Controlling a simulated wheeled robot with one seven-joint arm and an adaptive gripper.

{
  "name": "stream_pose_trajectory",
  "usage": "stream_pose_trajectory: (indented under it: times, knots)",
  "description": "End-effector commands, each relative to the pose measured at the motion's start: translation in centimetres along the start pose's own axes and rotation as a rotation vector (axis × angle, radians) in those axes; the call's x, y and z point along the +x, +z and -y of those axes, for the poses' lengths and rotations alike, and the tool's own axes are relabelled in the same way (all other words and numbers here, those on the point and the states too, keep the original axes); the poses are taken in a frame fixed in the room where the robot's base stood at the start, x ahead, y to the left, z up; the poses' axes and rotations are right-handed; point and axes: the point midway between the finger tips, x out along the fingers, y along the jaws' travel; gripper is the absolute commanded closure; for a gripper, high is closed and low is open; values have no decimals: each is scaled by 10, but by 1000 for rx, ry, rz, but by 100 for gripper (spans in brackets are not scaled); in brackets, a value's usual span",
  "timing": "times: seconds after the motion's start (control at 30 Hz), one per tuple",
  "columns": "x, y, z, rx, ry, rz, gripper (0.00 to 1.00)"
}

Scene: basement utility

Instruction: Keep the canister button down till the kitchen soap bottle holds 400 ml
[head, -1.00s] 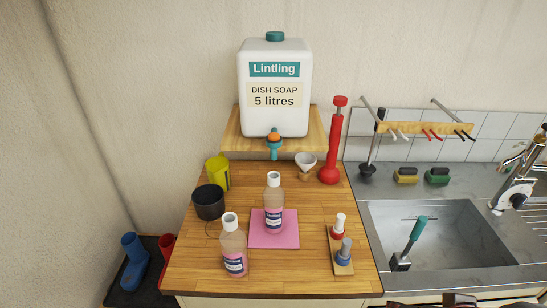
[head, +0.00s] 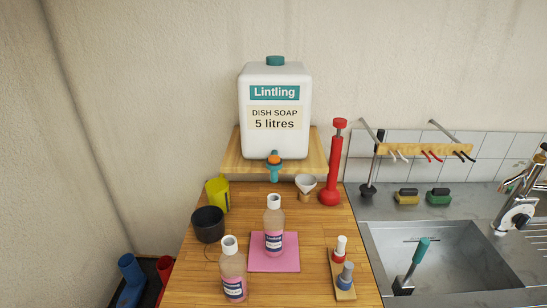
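The white dish soap canister (head: 299,143) stands on a wooden shelf against the wall. Its teal tap (head: 274,175) has an orange button (head: 274,159) on top. One clear soap bottle (head: 274,213) stands upright, uncapped, on a pink mat (head: 260,264) roughly below the tap. A second similar bottle (head: 233,263) stands nearer, to the left. Both have labels too small to read, so I cannot tell which is the kitchen one. Pinkish contents show low in both; the levels are unclear. No stream shows at the tap. My gripper is not in view.
On the wooden counter (head: 215,262) are a black cup (head: 208,224), a yellow cup (head: 217,195), a funnel (head: 306,184), a red pump (head: 336,165) and a wooden block (head: 346,291) with two caps. A sink (head: 440,250) lies right; boots (head: 130,278) stand lower left.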

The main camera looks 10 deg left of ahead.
Motion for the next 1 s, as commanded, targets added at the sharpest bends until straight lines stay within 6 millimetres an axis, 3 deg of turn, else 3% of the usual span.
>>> stream_pose_trajectory:
  times: [0.87, 1.0]
  knots:
    - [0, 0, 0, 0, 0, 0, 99]
    - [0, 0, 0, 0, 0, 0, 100]
